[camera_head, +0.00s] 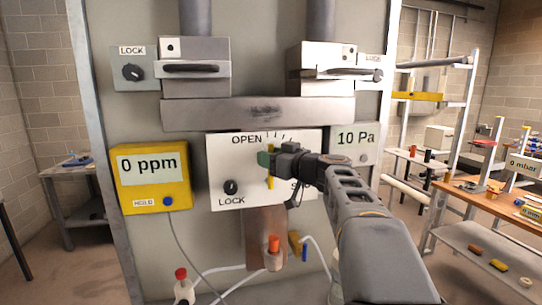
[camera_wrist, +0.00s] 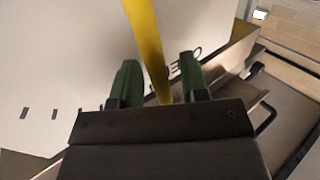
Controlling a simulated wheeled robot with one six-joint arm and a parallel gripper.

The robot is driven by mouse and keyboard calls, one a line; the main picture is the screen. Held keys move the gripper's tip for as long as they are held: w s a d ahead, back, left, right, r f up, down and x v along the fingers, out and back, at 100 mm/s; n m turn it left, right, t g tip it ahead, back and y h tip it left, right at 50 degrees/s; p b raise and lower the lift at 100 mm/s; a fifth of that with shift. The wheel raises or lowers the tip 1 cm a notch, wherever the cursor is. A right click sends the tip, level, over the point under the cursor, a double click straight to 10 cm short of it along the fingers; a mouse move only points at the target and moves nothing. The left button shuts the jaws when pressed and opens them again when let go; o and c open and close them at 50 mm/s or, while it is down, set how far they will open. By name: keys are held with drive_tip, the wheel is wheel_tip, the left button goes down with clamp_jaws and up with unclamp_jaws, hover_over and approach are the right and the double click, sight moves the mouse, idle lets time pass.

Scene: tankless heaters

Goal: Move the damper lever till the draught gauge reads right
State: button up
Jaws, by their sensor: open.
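The damper lever is a yellow bar (camera_head: 270,178) on a white plate (camera_head: 222,165) marked OPEN at the top, with tick marks beside it. The lower label is mostly hidden by my arm. My gripper (camera_head: 266,160) is at the lever. In the wrist view the yellow lever (camera_wrist: 146,45) runs between the two green fingers of my gripper (camera_wrist: 157,85), with gaps beside it. The fingers are open. The draught gauge (camera_head: 356,138) at the right reads 10 Pa.
A LOCK knob (camera_head: 231,187) sits low on the plate. A yellow meter (camera_head: 152,178) at the left reads 0 ppm. Two latched boxes with handles (camera_head: 190,69) are above. A workbench (camera_head: 490,192) is at the right.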

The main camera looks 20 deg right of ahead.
drive_tip(key=shift+c, duration=0.5)
clamp_jaws()
